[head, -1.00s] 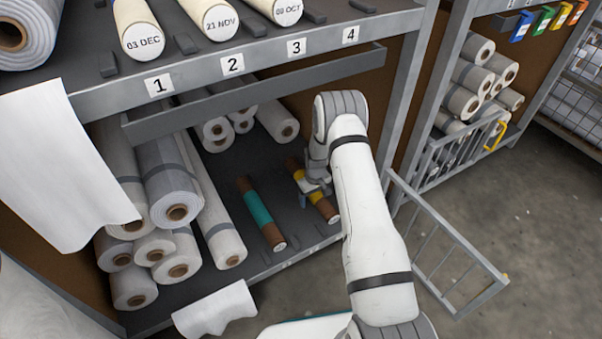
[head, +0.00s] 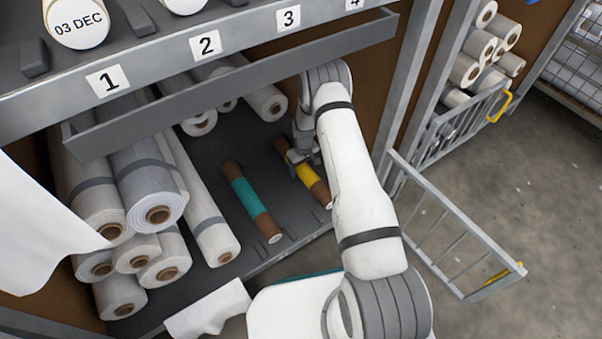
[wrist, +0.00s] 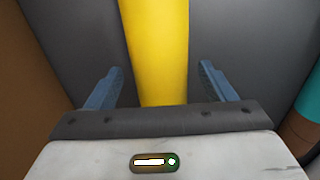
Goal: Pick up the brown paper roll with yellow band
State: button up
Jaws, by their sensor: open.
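The brown paper roll with yellow band (head: 306,174) lies on the lower shelf, partly hidden by my arm. In the wrist view its yellow band (wrist: 157,50) runs between my two blue fingers. My gripper (wrist: 156,85) is open, with one finger on each side of the band and a visible gap to each. In the head view my gripper (head: 299,156) is at the roll's upper part, mostly hidden by my wrist. I cannot tell how far above the shelf the fingertips are.
A brown roll with a teal band (head: 246,197) lies to the left; it also shows at the wrist view's right edge (wrist: 307,110). Large white rolls (head: 150,205) are stacked further left. A grey rail (head: 240,82) crosses above. An open barred gate (head: 455,232) stands right.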

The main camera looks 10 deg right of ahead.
notch_tip(320, 180, down, 2)
jog(key=shift+f, duration=0.1)
jog(key=shift+s+r, duration=0.1)
jog(key=shift+r, duration=0.1)
jog(key=c, duration=1.4)
